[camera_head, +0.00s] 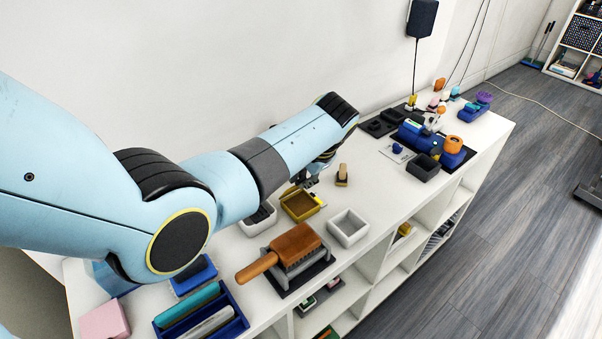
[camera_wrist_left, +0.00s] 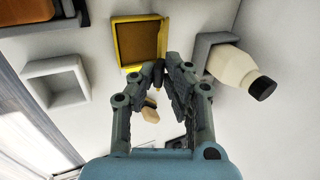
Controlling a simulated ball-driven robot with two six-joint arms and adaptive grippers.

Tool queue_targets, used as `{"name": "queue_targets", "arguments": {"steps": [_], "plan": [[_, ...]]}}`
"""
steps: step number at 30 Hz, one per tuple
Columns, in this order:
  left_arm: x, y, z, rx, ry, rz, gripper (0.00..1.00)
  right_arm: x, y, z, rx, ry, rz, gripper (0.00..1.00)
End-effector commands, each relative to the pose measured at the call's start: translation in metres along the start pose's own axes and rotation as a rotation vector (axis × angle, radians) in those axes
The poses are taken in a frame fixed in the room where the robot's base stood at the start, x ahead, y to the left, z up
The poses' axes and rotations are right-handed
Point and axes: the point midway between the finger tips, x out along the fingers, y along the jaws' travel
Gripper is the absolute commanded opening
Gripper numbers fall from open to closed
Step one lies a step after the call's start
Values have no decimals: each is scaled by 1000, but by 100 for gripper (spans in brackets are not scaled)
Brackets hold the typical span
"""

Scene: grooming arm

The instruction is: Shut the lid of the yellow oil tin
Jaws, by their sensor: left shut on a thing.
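The yellow oil tin (camera_head: 289,213) stands on the white shelf top, with its brown inside showing. In the left wrist view the tin (camera_wrist_left: 118,44) lies just beyond my fingertips, and its brown inside shows there too. My left gripper (camera_head: 311,181) is at the tin's back right edge. In the wrist view its fingers (camera_wrist_left: 165,66) are closed together at the tin's right-hand yellow edge, on what seems to be the lid. The fingers cover most of the gripped part, so the lid's exact tilt is hard to tell. My right gripper is not in view.
A white open box (camera_head: 348,228) and a wooden-handled brush (camera_head: 290,250) stand in front of the tin. A white bottle (camera_wrist_left: 233,68) lies beside it in a grey holder. A small wooden piece (camera_head: 342,175) stands behind.

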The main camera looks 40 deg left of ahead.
Motion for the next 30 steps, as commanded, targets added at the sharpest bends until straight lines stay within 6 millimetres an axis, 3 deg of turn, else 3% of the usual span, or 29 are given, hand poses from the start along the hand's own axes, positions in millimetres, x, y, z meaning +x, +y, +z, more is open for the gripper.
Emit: {"name": "queue_targets", "arguments": {"steps": [7,8,13,23,30], "plan": [[0,2,0,0,0,4,0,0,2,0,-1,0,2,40],[0,2,0,0,0,4,13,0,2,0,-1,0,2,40],[0,1,0,0,0,3,33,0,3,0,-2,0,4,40],[-5,1,-1,0,1,2,33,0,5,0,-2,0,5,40],[-49,1,-2,-1,5,2,33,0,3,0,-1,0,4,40]]}}
